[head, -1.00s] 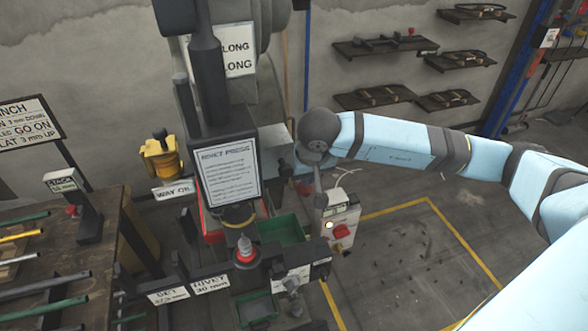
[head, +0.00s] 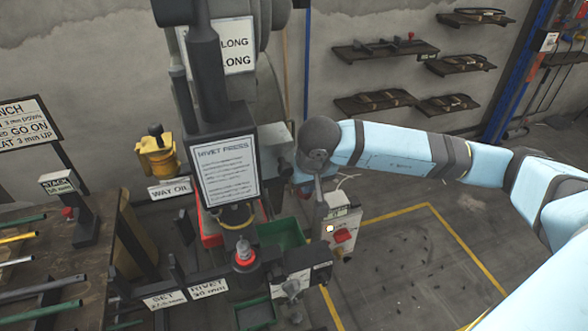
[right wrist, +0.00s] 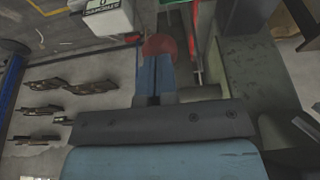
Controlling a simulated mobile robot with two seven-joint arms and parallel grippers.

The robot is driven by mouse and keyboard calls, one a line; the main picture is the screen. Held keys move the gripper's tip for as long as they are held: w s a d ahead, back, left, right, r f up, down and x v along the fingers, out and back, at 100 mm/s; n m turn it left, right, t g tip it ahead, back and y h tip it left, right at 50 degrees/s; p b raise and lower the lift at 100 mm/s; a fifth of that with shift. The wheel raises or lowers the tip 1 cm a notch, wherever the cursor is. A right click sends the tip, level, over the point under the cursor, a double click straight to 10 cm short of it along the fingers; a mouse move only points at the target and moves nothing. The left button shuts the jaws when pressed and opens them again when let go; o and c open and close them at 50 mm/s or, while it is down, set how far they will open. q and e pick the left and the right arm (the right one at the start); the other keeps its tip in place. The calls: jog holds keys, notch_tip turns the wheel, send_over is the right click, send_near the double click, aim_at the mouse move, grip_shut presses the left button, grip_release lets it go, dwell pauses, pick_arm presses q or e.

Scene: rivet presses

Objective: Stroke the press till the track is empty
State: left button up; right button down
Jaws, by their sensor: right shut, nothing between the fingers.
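The rivet press (head: 215,100) stands in the centre of the head view, with its instruction sheet (head: 228,172) on the front. Below it is a metal post in a red ring (head: 244,258). A dark rail (head: 205,276) runs past it with signs for set and rivet sizes; I cannot make out any rivets. My right gripper (right wrist: 155,65) is shut and empty, at the press's right side and mostly hidden by my wrist in the head view. In the right wrist view its fingertips point at a round red knob (right wrist: 160,45); I cannot tell whether they touch. My left gripper is not in view.
A control box (head: 342,232) with a red button hangs right of the press. Green bins (head: 282,232) stand under it. A bench with coloured rods (head: 40,285) is at left, beside a yellow oil can (head: 157,158).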

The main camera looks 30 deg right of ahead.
aim_at(307, 197)
jog(key=shift+s+f+b, duration=0.1)
jog(key=shift+f+b, duration=0.85)
jog(key=shift+f, duration=0.1)
jog(key=shift+f+b, duration=0.5)
jog(key=shift+b, duration=0.2)
jog(key=shift+s+f+b, duration=0.1)
jog(key=shift+f+b, duration=0.25)
jog(key=shift+f, duration=0.1)
jog(key=shift+f+b, duration=0.9)
jog(key=shift+b, duration=0.2)
jog(key=shift+f, duration=0.1)
